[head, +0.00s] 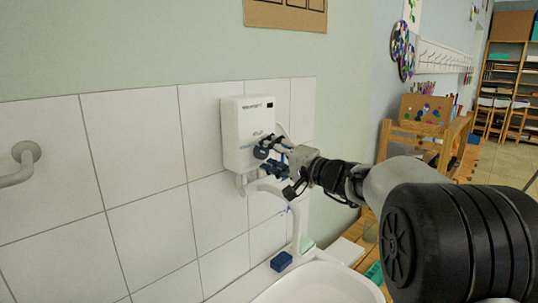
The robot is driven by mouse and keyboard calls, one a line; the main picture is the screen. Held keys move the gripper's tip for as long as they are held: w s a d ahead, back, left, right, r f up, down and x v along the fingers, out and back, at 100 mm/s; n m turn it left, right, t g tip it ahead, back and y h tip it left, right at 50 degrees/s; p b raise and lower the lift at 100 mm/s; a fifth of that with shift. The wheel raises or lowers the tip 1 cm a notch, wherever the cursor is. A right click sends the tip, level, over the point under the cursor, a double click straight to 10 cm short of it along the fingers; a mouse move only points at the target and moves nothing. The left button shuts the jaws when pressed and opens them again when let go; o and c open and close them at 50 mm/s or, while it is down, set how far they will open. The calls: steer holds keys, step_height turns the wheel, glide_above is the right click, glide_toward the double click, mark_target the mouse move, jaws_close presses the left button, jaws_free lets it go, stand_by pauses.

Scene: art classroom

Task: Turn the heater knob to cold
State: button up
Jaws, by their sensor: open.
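The white heater (248,122) is a box mounted on the tiled wall, with small dark markings on its front. Its knob cannot be made out; my gripper covers the lower right part of the heater. My gripper (266,152) reaches in from the right, its dark fingers open at the heater's lower front. I cannot tell whether the fingers touch the heater or stand around the knob.
A white spout (272,190) curves down below the heater over a white sink (318,284). A dark blue block (281,261) lies on the sink's rim. A grab rail (20,168) is on the wall at left. A wooden table (425,135) stands behind at right.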

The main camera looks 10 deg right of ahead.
steer(key=v, duration=1.2)
steer(key=shift+w, duration=0.1)
steer(key=s+a+f+n+g+h, duration=0.1)
steer(key=s+a+f+n+g, duration=0.1)
steer(key=s+a+f+g, duration=0.45)
steer(key=s+a+f+n+g+h, duration=0.1)
steer(key=s+a+f+n+g, duration=0.15)
steer(key=s+a, duration=0.75)
steer(key=s+d+f+n+h, duration=0.1)
steer(key=s+d+f+h, duration=0.1)
steer(key=s, duration=0.4)
steer(key=s+d+f+n+g+h, duration=0.1)
steer(key=s+d+f+h, duration=0.2)
steer(key=s, duration=0.4)
steer(key=s+d+f+n+h, duration=0.1)
steer(key=s+d+f+h, duration=0.2)
steer(key=s+d+f, duration=0.1)
steer(key=shift+s+d+f, duration=0.2)
steer(key=shift+s+f, duration=0.65)
steer(key=shift+s, duration=0.3)
steer(key=shift+n, duration=0.25)
